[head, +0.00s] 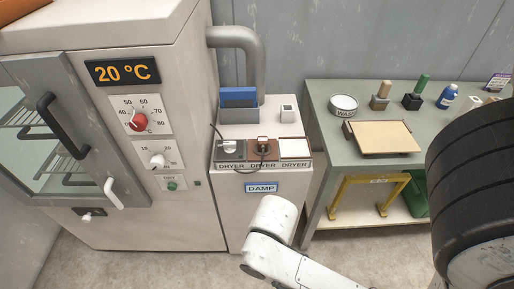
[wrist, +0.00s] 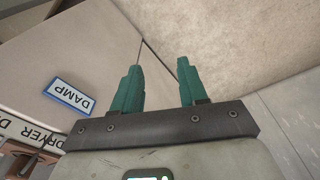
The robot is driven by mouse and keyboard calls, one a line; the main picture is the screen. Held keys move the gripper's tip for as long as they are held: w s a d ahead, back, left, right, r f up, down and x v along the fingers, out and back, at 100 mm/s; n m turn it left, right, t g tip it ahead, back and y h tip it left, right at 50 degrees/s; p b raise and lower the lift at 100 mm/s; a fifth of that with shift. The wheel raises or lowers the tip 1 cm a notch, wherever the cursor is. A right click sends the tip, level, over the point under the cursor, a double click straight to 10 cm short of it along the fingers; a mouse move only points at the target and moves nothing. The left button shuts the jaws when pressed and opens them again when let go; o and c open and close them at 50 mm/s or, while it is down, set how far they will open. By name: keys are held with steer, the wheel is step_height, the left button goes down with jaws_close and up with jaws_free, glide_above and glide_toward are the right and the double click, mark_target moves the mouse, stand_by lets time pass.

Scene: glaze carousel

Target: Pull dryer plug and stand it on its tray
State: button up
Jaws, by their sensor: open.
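The cabinet top in the head view carries three small stations labelled DRYER: a grey one (head: 230,151) at left, a reddish-brown one (head: 263,150) in the middle, and a pale tray-like one (head: 294,148) at right. A dark cable loops over the left and middle stations. A small dark block on the middle one may be the plug; I cannot tell plug from socket. My gripper's teal fingers are apart and empty in the wrist view (wrist: 157,72), over the cabinet front beside the DAMP sign. The head view shows my white arm, but not the fingers.
A blue DAMP sign (head: 262,187) is on the cabinet front. A blue block in a grey holder (head: 239,104) stands behind the stations. The dryer oven (head: 150,60) reads 20 °C at left. A green bench (head: 326,98) with a board and jars stands right.

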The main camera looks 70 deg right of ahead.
steer(key=shift+o, duration=0.8)
steer(key=shift+w, duration=0.1)
steer(key=o, duration=0.3)
steer(key=shift+m+h, duration=0.7)
steer(key=shift+h, duration=0.1)
steer(key=w+d, duration=0.1)
steer(key=d, duration=0.1)
steer(key=w+d+r, duration=0.1)
steer(key=w+d, duration=0.2)
steer(key=d, duration=0.1)
steer(key=shift+w+d+r+b, duration=0.15)
steer(key=shift+w+d+b, duration=0.05)
steer(key=shift+d+b, duration=0.2)
step_height(320, 180, up, 12)
steer(key=m+g+b, duration=0.1)
steer(key=m+b, duration=0.3)
steer(key=m, duration=0.7)
glide_above(263, 139)
steer(key=s, duration=0.1)
steer(key=shift+s+d+r, duration=0.1)
steer(key=shift+d+r, duration=0.05)
steer(key=shift+d, duration=0.05)
steer(key=shift+w+a+r+m+y, duration=0.15)
steer(key=shift+w+r+y, duration=0.05)
steer(key=shift+w+y, duration=0.2)
steer(key=shift+w+a+r+m+y, duration=0.15)
steer(key=shift+w+r+y, duration=0.1)
steer(key=shift+y, duration=0.25)
